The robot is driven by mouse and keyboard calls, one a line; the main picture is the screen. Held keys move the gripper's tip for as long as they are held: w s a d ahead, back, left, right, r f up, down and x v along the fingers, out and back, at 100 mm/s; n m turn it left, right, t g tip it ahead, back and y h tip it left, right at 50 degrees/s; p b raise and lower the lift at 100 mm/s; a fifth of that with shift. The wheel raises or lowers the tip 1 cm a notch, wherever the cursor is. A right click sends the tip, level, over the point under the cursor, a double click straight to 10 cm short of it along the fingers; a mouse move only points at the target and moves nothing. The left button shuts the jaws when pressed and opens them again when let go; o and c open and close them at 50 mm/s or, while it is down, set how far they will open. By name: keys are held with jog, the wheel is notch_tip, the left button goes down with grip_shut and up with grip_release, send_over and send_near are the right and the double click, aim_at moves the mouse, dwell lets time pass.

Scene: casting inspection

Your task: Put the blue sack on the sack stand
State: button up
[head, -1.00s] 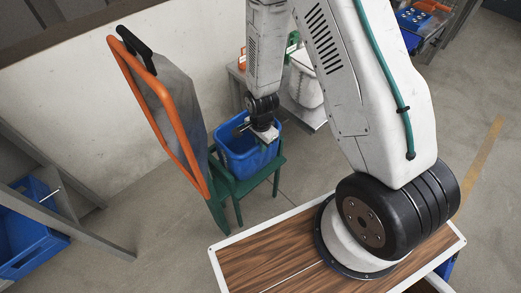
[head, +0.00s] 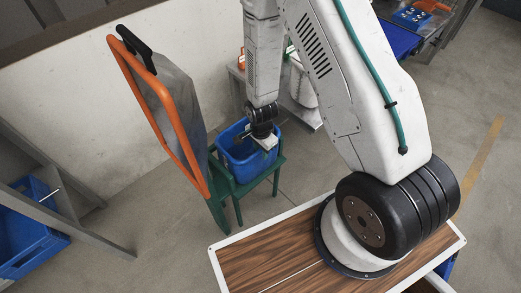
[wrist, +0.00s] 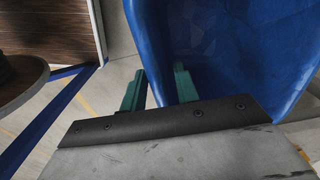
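A blue open-topped container (head: 236,158), likely the blue sack, sits upright within the green stand (head: 244,187) in the head view. Its blue wall fills the upper right of the wrist view (wrist: 235,50). My gripper (head: 266,143) is at the container's right rim, overlapping it in the picture; contact cannot be told.
A shelf with a blue crate (head: 28,225) is at far left. A white bin (head: 303,85) sits behind on a grey bench. The wood-topped table (head: 260,255) is in front; open floor lies between.

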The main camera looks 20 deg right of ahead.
jog(key=s+d+r+n, duration=0.1)
jog(key=s+r+n, duration=0.2)
jog(key=r, duration=1.4)
jog(key=s+d+r+n, duration=0.1)
jog(key=s+r+n, duration=0.25)
jog(key=r, duration=1.25)
jog(key=s+r+n+t, duration=0.1)
jog(key=s+r+n, duration=0.7)
jog(key=s+r, duration=0.5)
jog(key=s+d, duration=0.1)
jog(key=s, duration=0.1)
jog(key=shift+s, duration=0.3)
jog(key=shift+r, duration=0.1)
jog(key=shift+c, duration=0.3)
